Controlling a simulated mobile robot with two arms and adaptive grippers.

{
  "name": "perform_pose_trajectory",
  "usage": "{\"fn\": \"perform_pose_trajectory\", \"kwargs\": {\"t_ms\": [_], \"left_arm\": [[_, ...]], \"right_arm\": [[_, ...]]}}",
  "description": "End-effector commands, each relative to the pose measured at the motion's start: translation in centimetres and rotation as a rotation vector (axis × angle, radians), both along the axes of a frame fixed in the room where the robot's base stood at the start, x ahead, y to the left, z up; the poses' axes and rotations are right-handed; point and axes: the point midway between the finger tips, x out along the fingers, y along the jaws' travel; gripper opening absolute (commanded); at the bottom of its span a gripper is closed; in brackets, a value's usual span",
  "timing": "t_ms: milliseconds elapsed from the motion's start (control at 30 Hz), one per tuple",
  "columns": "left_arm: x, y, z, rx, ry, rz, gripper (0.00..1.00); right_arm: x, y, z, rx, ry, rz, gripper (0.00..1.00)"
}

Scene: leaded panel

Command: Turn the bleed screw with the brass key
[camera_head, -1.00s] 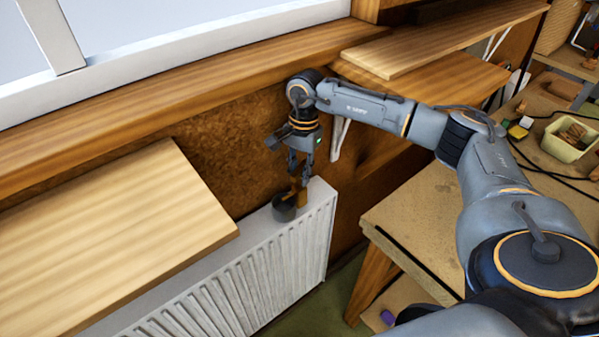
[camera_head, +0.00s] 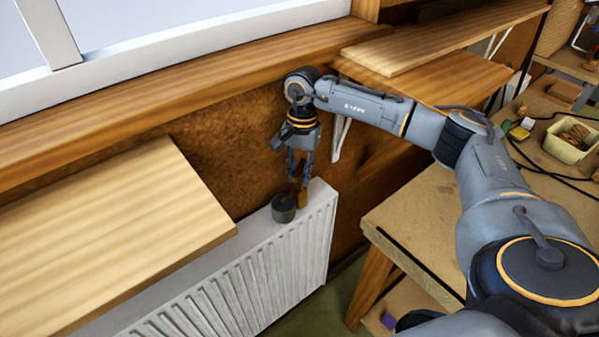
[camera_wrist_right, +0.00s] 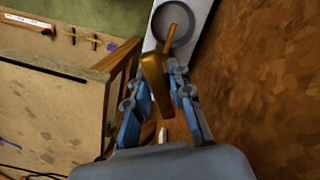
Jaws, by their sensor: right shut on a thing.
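My right gripper (camera_head: 298,178) points down over the far end of the white radiator (camera_head: 235,285). It is shut on the brass key (camera_wrist_right: 154,78), which shows between the fingers in the right wrist view. In the head view only a small brown-gold part of the key (camera_head: 302,198) shows below the fingers. A dark round cup (camera_head: 283,207) stands on the radiator's top beside the key; in the right wrist view it is the grey round thing (camera_wrist_right: 181,20) beyond the key's tip. I cannot make out the bleed screw. My left gripper is not in view.
A wooden shelf board (camera_head: 100,235) covers the left part of the radiator. A window sill (camera_head: 180,90) runs above. A workbench (camera_head: 420,225) with a yellow-green bin (camera_head: 568,140) and cables stands at right. A white bracket (camera_head: 340,138) is close behind the gripper.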

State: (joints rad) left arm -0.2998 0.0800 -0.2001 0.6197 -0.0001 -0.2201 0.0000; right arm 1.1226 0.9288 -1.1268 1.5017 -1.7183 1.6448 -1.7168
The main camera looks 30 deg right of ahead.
Motion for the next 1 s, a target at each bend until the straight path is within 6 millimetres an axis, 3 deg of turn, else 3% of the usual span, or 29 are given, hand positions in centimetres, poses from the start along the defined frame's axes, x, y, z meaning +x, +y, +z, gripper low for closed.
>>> {"fn": "perform_pose_trajectory", "kwargs": {"t_ms": [500,1000], "left_arm": [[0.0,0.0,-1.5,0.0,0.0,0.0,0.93],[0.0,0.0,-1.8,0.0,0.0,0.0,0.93]], "right_arm": [[0.1,-0.1,0.0,-0.002,-0.002,0.172,0.0],[0.1,-0.1,0.0,-0.002,-0.002,0.209,0.0]]}}
